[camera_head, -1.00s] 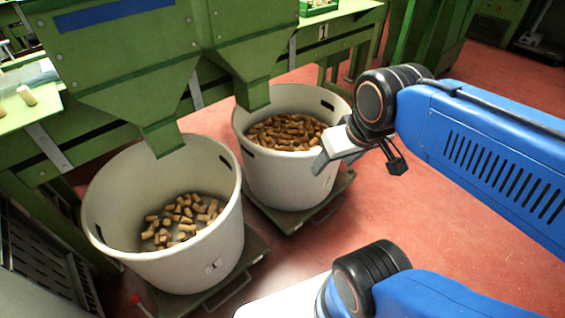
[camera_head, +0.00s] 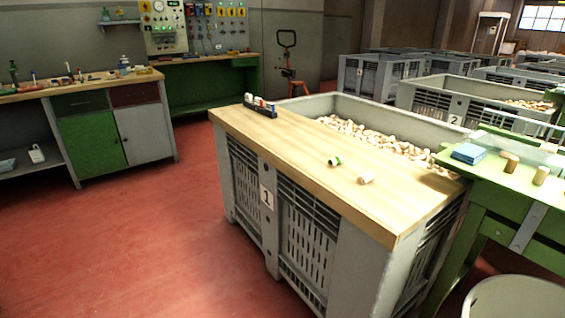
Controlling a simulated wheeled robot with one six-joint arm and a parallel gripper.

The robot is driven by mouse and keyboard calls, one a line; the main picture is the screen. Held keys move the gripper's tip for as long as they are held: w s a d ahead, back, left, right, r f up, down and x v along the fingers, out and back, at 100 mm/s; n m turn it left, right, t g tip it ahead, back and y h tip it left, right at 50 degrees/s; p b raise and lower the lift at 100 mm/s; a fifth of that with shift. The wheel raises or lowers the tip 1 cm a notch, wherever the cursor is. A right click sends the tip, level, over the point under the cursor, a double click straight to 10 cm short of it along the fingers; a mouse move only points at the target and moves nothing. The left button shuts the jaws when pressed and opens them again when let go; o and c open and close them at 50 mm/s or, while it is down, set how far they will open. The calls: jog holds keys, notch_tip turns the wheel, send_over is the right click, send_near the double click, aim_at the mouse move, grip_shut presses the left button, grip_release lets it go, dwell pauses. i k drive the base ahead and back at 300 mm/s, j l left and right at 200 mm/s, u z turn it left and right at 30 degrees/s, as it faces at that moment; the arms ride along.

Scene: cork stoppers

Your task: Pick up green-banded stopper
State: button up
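The green-banded stopper (camera_head: 335,161) lies on its side on a wooden board (camera_head: 300,150) that covers the near part of a grey crate marked 1. A plain cork stopper (camera_head: 366,178) lies just to its right and nearer, apart from it. My gripper and arm are out of view now, so its state does not show.
The grey crate (camera_head: 268,215) holds many loose corks behind the board. A small rack (camera_head: 260,108) with coloured items stands at the board's far left. Red floor (camera_head: 150,235) is free at left.

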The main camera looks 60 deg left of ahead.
aim_at(337, 161)
jog(key=u, duration=1.65)
